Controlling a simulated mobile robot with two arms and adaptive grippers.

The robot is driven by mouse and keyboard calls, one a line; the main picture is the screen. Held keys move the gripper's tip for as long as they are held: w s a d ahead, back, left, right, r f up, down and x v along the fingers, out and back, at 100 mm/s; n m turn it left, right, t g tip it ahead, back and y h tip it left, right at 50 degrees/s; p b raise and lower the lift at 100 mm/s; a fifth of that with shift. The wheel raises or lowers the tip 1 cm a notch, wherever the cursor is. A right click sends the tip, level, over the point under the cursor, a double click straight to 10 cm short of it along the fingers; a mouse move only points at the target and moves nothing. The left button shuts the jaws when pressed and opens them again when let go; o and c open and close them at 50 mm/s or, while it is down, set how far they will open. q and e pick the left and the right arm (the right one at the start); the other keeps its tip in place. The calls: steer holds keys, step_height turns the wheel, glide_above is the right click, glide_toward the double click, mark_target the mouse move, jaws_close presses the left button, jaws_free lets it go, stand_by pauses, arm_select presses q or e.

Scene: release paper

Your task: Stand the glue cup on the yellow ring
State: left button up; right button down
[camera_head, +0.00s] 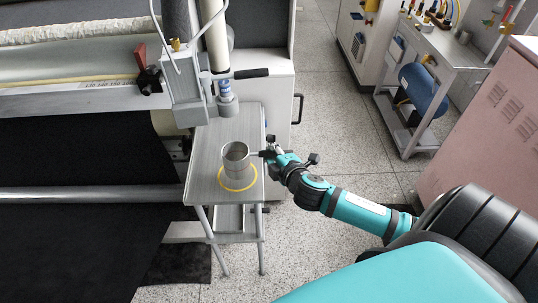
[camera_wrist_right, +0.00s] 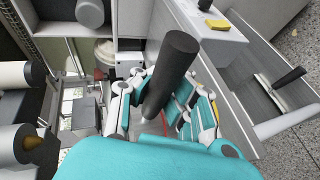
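The glue cup (camera_head: 236,158) is a grey metal cup, upright over the yellow ring (camera_head: 223,186) on the small grey table (camera_head: 208,190). Its base shows inside the ring's outline; whether it touches the table is hard to tell. Its dark handle points right, towards my right gripper (camera_head: 272,155). In the right wrist view the dark handle (camera_wrist_right: 172,70) lies between the spread fingers of my right gripper (camera_wrist_right: 163,92). A gap shows beside the left finger, so the gripper looks open around it. The cup body is not clear in that view. My left gripper is out of view.
A machine head with a black lever (camera_head: 250,73) stands just behind the table. A dark roller machine (camera_head: 80,165) fills the left side. A workbench with a blue tank (camera_head: 422,90) and a pink cabinet (camera_head: 490,100) stand at right. Speckled floor is clear between.

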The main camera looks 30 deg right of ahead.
steer(key=shift+w+f, duration=0.3)
steer(key=shift+f, duration=0.6)
steer(key=shift+w+f, duration=0.3)
steer(key=shift+f, duration=0.6)
steer(key=shift+f, duration=0.15)
steer(key=c, duration=1.5)
jaws_free()
steer(key=shift+s, duration=0.1)
